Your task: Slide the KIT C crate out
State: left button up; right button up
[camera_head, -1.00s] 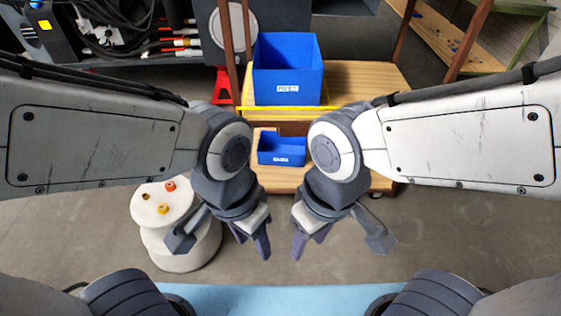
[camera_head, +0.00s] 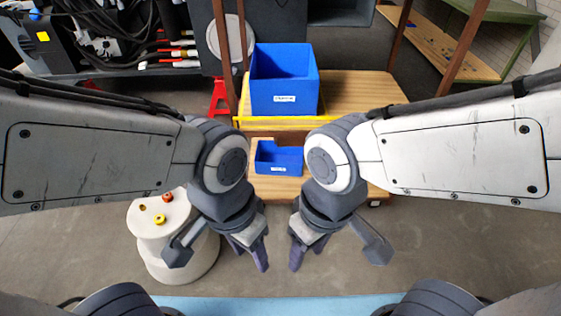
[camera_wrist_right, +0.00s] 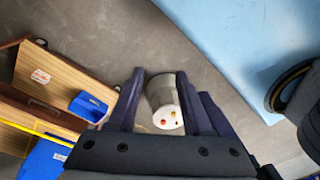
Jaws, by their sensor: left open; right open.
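A tall blue crate (camera_head: 284,97) stands on the upper deck of a wooden cart (camera_head: 350,88), with a white label on its front. A smaller blue crate (camera_head: 279,162) with a cut-down front sits on the lower deck, also labelled. The lettering is too small to read. Both crates show at the left in the right wrist view, the small one (camera_wrist_right: 88,106) and part of the tall one (camera_wrist_right: 42,160). My left gripper (camera_head: 252,258) and right gripper (camera_head: 307,252) are open and empty. They hang side by side before the cart, apart from both crates.
A yellow rail (camera_head: 330,119) runs along the upper deck's front edge. Wooden posts rise beside the deck. A white drum (camera_head: 172,250) with small coloured pieces on top stands at left. Machinery is behind. Floor between me and the cart is clear.

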aim_at(269, 159)
jog(key=u, duration=2.1)
jog(key=i, duration=4.9)
jog(key=z, duration=2.75)
jog(key=i, duration=2.4)
